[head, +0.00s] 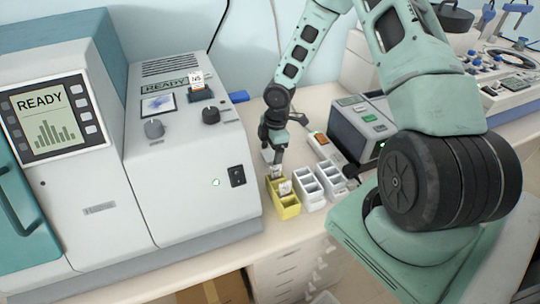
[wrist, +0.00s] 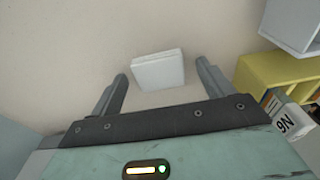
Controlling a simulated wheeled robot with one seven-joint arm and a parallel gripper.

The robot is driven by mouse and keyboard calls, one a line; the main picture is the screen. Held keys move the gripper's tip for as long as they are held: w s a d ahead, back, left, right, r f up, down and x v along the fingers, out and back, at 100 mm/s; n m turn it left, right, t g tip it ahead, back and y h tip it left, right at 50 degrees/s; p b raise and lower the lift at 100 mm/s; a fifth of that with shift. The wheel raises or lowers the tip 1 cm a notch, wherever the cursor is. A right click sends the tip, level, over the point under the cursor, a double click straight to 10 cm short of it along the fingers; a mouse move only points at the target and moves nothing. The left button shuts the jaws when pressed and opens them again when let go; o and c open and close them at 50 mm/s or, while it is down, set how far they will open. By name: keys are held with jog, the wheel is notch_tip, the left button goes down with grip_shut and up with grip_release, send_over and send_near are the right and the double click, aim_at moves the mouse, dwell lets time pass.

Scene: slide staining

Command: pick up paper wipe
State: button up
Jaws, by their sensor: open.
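The paper wipe (wrist: 158,71) is a small white square pad lying flat on the beige bench. In the wrist view it sits between the tips of my two grey fingers, with bare bench showing on both sides of it. My gripper (wrist: 163,74) is open, and its fingers stand apart from the wipe. In the head view my gripper (head: 277,158) points down to the bench just behind the yellow rack. The wipe is hard to make out there, close to the fingers.
A yellow slide rack (head: 284,208) holding labelled slides stands close beside my gripper. White racks (head: 309,195) stand to its right. The large grey machine (head: 190,165) reading READY is at left, and a small grey device (head: 360,125) is behind right.

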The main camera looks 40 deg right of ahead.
aim_at(271, 154)
jog(key=c, duration=1.1)
jog(key=shift+c, duration=0.2)
jog(key=shift+r, duration=0.15)
notch_tip(271, 154, up, 18)
jog(key=shift+b, duration=0.4)
jog(key=shift+o, duration=1.4)
jog(key=shift+f, duration=0.2)
jog(key=shift+c, duration=0.8)
